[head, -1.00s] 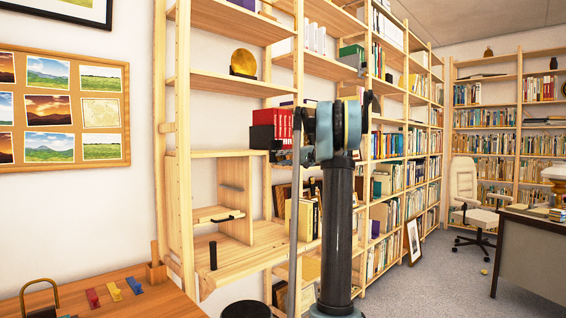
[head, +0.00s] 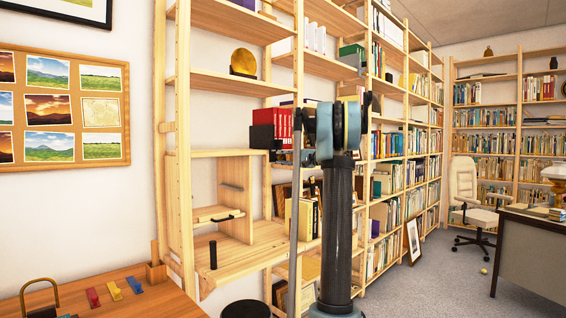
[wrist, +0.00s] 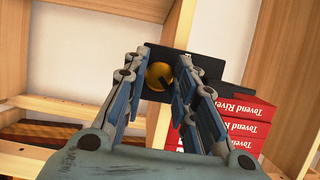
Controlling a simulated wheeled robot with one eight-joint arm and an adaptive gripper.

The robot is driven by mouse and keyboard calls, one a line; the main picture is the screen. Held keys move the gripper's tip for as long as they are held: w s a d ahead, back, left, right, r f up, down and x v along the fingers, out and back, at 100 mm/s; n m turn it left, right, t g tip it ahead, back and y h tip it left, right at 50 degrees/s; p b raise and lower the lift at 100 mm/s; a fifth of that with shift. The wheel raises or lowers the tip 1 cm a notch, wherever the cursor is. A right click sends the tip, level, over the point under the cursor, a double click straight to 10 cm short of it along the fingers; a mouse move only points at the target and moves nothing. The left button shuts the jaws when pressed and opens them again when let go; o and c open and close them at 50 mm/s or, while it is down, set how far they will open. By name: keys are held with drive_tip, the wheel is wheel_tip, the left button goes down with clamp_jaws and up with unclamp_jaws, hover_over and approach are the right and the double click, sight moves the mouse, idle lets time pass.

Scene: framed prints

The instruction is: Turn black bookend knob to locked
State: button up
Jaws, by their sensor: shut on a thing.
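The black bookend (head: 262,137) stands on the shelf at the left end of the red books in the head view. In the wrist view the black bookend (wrist: 205,68) lies straight ahead of my gripper (wrist: 160,80). Its round gold knob (wrist: 159,74) sits between my two blue-padded fingertips, which are shut on its sides. A dark mark shows on the knob's lower right. Any lock markings are too small or hidden to read. In the head view my arm's dark link and blue joint stand in front of the shelves and my fingertips cannot be made out.
Red books (wrist: 235,120) lie close to the right finger in the wrist view. Wooden shelf boards and uprights (head: 297,60) surround the bookend. A wooden desk (head: 150,295) with coloured blocks is at the lower left.

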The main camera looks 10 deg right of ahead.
drive_tip(key=o, duration=1.1)
drive_tip(key=shift+f, duration=0.15)
drive_tip(key=shift+c, duration=0.2)
drive_tip(key=shift+d, duration=0.1)
drive_tip(key=v, duration=1.2)
drive_tip(key=shift+f, duration=0.1)
drive_tip(key=s+a+f+n+g+h, duration=0.1)
drive_tip(key=s+a+f+g+h, duration=0.2)
drive_tip(key=s+a+f, duration=0.75)
drive_tip(key=s+a+f+n+g+h, duration=0.25)
drive_tip(key=s+a+f, duration=0.4)
drive_tip(key=s, duration=0.65)
drive_tip(key=s+d+f+n+h, duration=0.1)
drive_tip(key=s+d+f+h, duration=0.1)
drive_tip(key=s+f, duration=0.6)
drive_tip(key=s+d+f+n+g+h, duration=0.1)
drive_tip(key=s+f+h, duration=0.3)
drive_tip(key=s+f, duration=0.4)
drive_tip(key=s+d+f+n+g+h, duration=0.1)
drive_tip(key=s+d+f+h, duration=0.1)
drive_tip(key=s+f, duration=0.6)
drive_tip(key=s+h, duration=0.1)
drive_tip(key=s, duration=0.2)
drive_tip(key=shift+d+f+h, duration=0.35)
drive_tip(key=shift+d+f, duration=0.05)
